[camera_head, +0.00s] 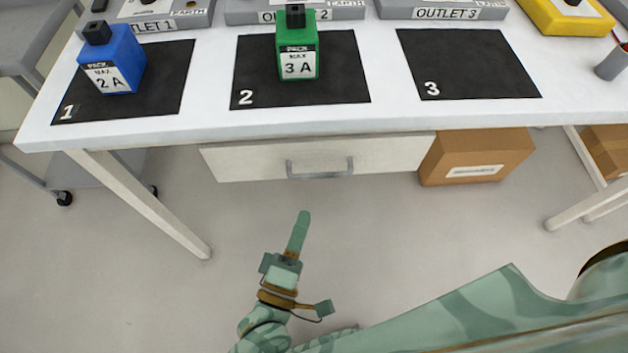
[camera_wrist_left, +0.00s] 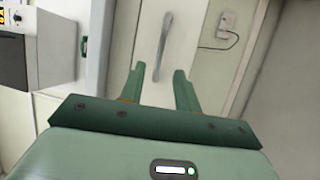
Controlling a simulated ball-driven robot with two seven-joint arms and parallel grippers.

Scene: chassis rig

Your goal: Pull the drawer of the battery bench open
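The battery bench (camera_head: 210,125) has a pale drawer (camera_head: 245,165) under its top. The drawer front looks flush under the bench edge. A grey bar handle (camera_head: 320,170) is on the drawer front. My left gripper (camera_head: 304,215) is in front of and below the handle in the head view, apart from it. In the left wrist view its two green fingers (camera_wrist_left: 158,75) are spread, with nothing between them. The handle (camera_wrist_left: 162,48) shows ahead of the fingertips on the drawer front (camera_wrist_left: 150,25). My right gripper is not in view.
A blue pack (camera_head: 122,65) and a green pack (camera_head: 308,60) stand on black mats on the bench. A cardboard box (camera_head: 475,157) is right of the drawer. A bench leg (camera_head: 140,205) stands at left. Floor in front of the drawer is clear.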

